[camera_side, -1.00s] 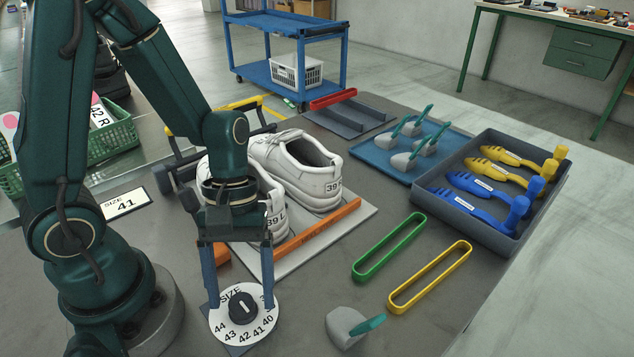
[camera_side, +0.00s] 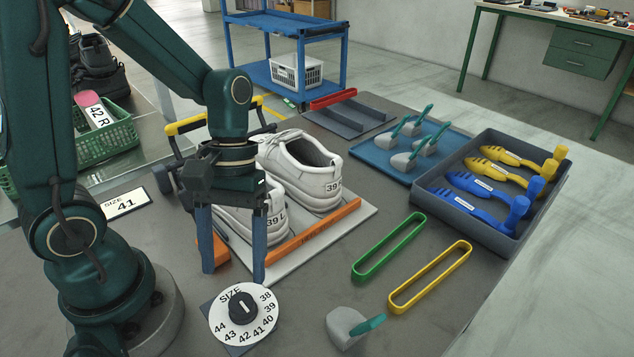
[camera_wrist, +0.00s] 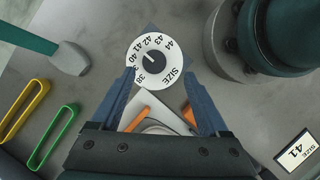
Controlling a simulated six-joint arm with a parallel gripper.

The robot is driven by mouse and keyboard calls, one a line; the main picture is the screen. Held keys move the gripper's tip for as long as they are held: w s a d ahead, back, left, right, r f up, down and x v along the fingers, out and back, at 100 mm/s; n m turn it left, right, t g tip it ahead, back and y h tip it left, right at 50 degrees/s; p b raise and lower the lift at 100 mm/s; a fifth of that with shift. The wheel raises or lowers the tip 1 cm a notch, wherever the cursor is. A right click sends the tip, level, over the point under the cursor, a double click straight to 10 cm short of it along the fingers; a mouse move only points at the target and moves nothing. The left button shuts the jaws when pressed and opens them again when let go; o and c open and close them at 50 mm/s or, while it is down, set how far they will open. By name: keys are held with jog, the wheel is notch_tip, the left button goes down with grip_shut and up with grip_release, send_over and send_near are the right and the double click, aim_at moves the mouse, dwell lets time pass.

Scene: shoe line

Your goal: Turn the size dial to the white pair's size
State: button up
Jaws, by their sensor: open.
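The white size dial (camera_side: 259,322) lies flat on the table with a black knob (camera_side: 241,308) at its centre. The dial also shows in the wrist view (camera_wrist: 170,65), just beyond the fingertips. The white pair (camera_side: 318,182) stands on a light board behind the dial, marked 39 and 39 L. My gripper (camera_side: 234,273) is open and empty, fingers pointing down, above and behind the dial and in front of the shoes. It partly hides the nearer shoe.
A card (camera_side: 126,203) reading SIZE 41 lies at the left. An orange bar (camera_side: 315,232) edges the shoe board. Green (camera_side: 388,247) and yellow (camera_side: 430,277) loops and a grey piece with a green handle (camera_side: 345,328) lie to the right. A grey tray (camera_side: 470,225) holds blue and yellow shoe trees.

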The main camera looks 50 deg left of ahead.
aim_at(241, 302)
jog(key=m+y, duration=0.1)
jog(key=m, duration=0.2)
jog(key=m+y, duration=0.1)
jog(key=m, duration=0.1)
jog(key=shift+w+r+m+g, duration=0.15)
jog(key=shift+r+m+g, duration=0.05)
jog(key=shift+m+g, duration=0.2)
jog(key=m, duration=0.1)
jog(key=m+y, duration=0.1)
jog(key=m, duration=0.1)
jog(key=d+m+y, duration=0.1)
jog(key=m, duration=0.1)
jog(key=shift+w, duration=0.25)
jog(key=d+m+y, duration=0.1)
jog(key=m, duration=0.1)
jog(key=d+m+y, duration=0.1)
jog(key=m, duration=0.2)
jog(key=shift+w+d+t, duration=0.1)
jog(key=shift+d+t, duration=0.25)
jog(key=shift+t, duration=0.05)
jog(key=shift+s+d+f, duration=0.1)
jog(key=shift+s+d, duration=0.1)
jog(key=shift+d, duration=0.05)
jog(key=shift+s+f, duration=0.15)
jog(key=shift+f, duration=0.05)
jog(key=shift+x, duration=2.35)
grip_shut()
